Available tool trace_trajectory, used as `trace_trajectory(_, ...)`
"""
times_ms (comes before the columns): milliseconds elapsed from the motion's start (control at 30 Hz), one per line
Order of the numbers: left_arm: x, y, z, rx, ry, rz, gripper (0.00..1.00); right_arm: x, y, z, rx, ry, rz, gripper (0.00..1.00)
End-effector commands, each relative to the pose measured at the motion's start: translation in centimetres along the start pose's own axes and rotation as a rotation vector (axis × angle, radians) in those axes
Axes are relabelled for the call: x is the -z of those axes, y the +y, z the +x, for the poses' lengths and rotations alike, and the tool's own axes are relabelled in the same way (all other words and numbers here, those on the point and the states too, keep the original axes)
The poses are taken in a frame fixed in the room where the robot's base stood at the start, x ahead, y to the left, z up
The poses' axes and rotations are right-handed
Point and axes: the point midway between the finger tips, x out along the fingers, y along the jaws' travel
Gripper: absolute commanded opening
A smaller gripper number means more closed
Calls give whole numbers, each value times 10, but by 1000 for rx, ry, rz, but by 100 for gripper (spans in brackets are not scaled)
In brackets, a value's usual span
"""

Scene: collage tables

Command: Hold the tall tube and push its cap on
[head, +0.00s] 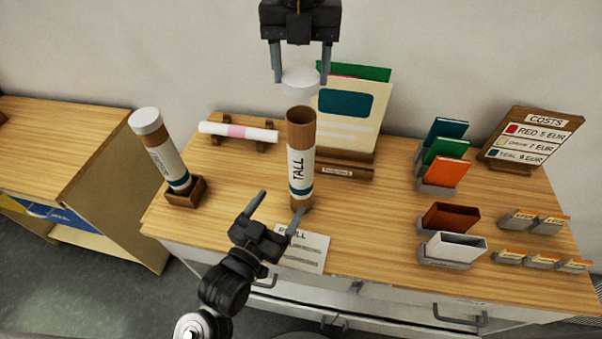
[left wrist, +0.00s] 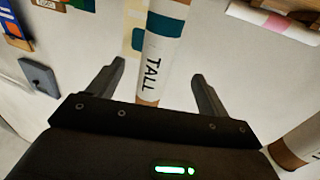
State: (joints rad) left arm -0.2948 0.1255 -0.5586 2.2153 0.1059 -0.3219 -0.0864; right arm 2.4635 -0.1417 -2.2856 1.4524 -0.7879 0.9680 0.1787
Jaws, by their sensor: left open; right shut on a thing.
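The tall tube (head: 301,150), brown with a white label reading TALL, stands upright on the table with its top open. In the left wrist view the tall tube (left wrist: 160,55) shows between the spread fingers. My left gripper (head: 278,213) is open, just in front of the tube's lower part and not closed on it. My right gripper (head: 300,75) is shut on the white cap (head: 299,82) and holds it above the tube's open top. A gap shows between cap and tube.
A second capped tube (head: 160,150) leans in a wooden holder at left. A rolled sheet (head: 238,131) lies on a rack behind. A folder stand (head: 345,168) is close behind the tube. A paper sheet (head: 302,250) lies in front. Card holders (head: 452,250) fill the right side.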

Motion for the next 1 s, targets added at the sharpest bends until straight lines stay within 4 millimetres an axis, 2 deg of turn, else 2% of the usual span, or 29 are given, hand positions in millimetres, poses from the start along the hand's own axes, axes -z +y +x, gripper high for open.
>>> trace_trajectory(367,0,0,7,0,1,0,79,0,0,0,0,0,1,34)
trace_trajectory(467,0,0,18,1,2,0,79,0,0,0,0,0,1,34)
trace_trajectory(800,0,0,80,0,2,1,79,0,0,0,0,0,2,34)
trace_trajectory(1000,0,0,106,0,1,0,79,0,0,0,0,0,1,34)
